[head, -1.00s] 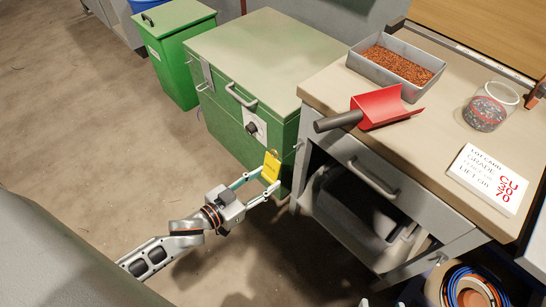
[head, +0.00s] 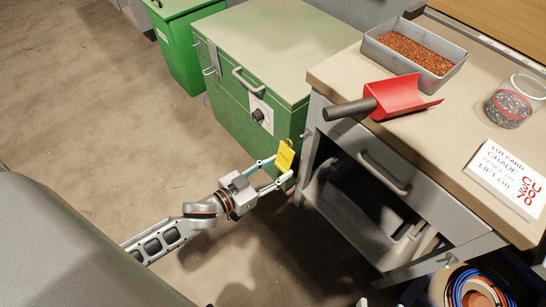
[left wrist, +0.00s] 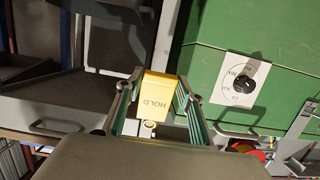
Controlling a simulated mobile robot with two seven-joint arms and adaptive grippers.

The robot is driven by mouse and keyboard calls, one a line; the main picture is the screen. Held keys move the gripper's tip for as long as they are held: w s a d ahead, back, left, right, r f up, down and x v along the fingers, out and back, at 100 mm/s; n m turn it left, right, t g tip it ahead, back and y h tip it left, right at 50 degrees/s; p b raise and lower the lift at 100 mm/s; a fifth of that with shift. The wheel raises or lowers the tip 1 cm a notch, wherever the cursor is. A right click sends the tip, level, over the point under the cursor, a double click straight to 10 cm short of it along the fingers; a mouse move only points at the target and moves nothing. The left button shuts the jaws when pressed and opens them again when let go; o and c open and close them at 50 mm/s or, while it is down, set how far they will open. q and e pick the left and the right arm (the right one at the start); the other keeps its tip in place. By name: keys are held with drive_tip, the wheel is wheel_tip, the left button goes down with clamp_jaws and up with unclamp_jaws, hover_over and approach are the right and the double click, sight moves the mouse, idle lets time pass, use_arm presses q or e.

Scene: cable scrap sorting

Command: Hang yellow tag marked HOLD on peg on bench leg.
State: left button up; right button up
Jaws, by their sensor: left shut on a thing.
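The yellow tag (head: 285,156) is held between the fingertips of my left gripper (head: 275,172), in front of the green chest's right edge and just left of the bench leg (head: 309,150). In the left wrist view the tag (left wrist: 155,98) reads HOLD and stands between the two fingers of the left gripper (left wrist: 158,76). The tag is apart from the bench leg in the head view. My right gripper does not show.
The green chest (head: 270,50) with a dial stands behind the gripper, close to the bench (head: 335,75). A red scoop (head: 400,97), a tray of copper granules (head: 375,48), a jar (head: 510,105) and a card (head: 505,178) lie on the bench. Floor at left is clear.

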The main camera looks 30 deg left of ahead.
use_arm(q)
drive_tip(key=shift+w+d+f, duration=0.1)
drive_tip(key=shift+w+d, duration=0.05)
drive_tip(key=shift+w, duration=0.35)
drive_tip(key=shift+b+x, duration=0.35)
drive_tip(key=shift+x, duration=0.55)
drive_tip(key=shift+r+x, duration=0.25)
drive_tip(key=shift+x, duration=0.85)
drive_tip(key=shift+w+d+f, duration=0.2)
drive_tip(key=shift+w+f, duration=0.1)
drive_tip(key=shift+w, duration=0.3)
drive_tip(key=shift+c, duration=0.3)
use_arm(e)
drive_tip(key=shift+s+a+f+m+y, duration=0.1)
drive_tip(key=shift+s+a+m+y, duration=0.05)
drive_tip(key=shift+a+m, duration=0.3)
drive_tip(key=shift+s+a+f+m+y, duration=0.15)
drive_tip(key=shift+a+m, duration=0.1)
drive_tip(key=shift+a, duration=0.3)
use_arm(q)
drive_tip(key=shift+f, duration=0.15)
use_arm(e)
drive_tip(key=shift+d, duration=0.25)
use_arm(q)
drive_tip(key=o, duration=1)
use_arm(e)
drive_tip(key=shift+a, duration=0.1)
